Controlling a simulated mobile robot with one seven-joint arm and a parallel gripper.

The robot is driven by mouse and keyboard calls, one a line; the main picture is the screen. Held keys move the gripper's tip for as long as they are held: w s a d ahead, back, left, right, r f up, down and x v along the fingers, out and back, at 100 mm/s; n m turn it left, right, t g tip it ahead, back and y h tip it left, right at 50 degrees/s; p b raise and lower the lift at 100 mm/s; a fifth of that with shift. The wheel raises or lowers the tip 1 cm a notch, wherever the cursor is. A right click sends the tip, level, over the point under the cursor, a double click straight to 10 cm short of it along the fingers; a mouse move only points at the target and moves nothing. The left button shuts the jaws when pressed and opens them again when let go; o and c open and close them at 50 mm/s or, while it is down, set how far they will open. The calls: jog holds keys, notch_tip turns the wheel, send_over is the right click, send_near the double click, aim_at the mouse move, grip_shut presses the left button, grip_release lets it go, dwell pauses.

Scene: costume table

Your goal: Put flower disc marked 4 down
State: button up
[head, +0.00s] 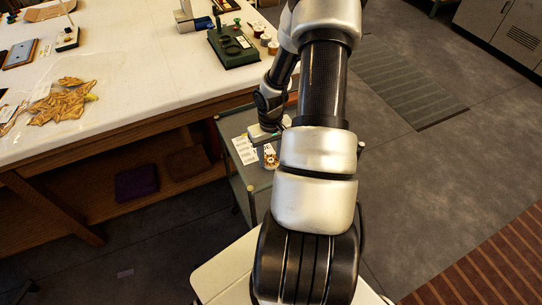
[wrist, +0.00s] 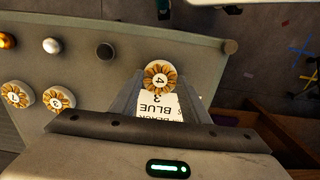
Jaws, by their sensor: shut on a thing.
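The flower disc marked 4 (wrist: 161,77) is white with gold petals and a dark 4 on its face. It sits between the tips of my gripper (wrist: 160,82) in the wrist view, and the jaws are shut on it. Printed white labels (wrist: 157,106) reading "3" and "BLUE" show just below it. I cannot tell whether the disc touches the surface. In the head view my gripper (head: 266,134) is over the grey cart (head: 262,196) beside the table, partly hidden by my arm.
Two other flower discs (wrist: 17,95) (wrist: 58,99) lie on the cart at left. A gold knob (wrist: 8,40), a white knob (wrist: 52,45) and a dark knob (wrist: 105,50) stand along it.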

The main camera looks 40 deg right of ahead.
aim_at(271, 161)
jog(key=shift+f, duration=0.25)
jog(key=o, duration=1.4)
notch_tip(271, 161, up, 12)
jog(key=shift+p, duration=0.35)
jog(key=shift+r, duration=0.1)
